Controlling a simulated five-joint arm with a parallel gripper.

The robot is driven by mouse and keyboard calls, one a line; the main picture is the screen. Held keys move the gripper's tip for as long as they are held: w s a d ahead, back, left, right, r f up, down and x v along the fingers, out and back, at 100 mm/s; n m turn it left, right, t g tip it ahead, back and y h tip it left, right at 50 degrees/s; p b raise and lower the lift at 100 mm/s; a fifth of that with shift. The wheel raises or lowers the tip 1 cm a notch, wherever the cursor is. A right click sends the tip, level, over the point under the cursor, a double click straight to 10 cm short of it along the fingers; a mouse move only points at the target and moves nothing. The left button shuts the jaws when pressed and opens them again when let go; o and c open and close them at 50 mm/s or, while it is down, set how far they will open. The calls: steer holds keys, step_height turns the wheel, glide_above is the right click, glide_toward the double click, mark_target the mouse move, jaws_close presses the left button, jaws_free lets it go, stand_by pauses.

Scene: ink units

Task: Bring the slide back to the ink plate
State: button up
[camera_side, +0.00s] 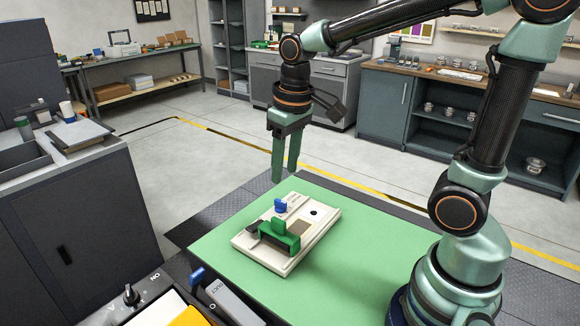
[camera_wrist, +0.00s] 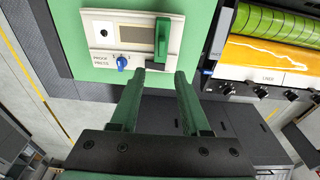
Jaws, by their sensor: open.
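A cream proof press (camera_side: 248,242) lies on the green mat; it also shows in the wrist view (camera_wrist: 96,48). Its green slide (camera_side: 279,239) with an upright green handle (camera_side: 278,225) sits toward the press's near left end. In the wrist view the slide (camera_wrist: 163,36) is right of a flat brown plate (camera_wrist: 142,38). A white square with a black dot (camera_side: 315,212) lies at the opposite end. Which surface is the ink plate I cannot tell for certain. My gripper (camera_side: 284,178) is open and empty, pointing down, above and apart from the press; its fingers show in the wrist view (camera_wrist: 160,76).
A blue knob (camera_side: 281,206) stands on the press's far side. The green mat (camera_side: 350,258) is clear around the press. A dark cabinet (camera_side: 75,200) is at left.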

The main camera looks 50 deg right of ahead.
mark_target(278, 220)
steer(key=shift+g, duration=0.7)
steer(key=f, duration=0.4)
steer(key=w+f, duration=0.1)
steer(key=f, duration=0.9)
steer(key=shift+w+a+f, duration=0.2)
steer(key=shift+w+f, duration=0.05)
steer(key=shift+w, duration=0.1)
jaws_close()
steer(key=shift+r, duration=0.1)
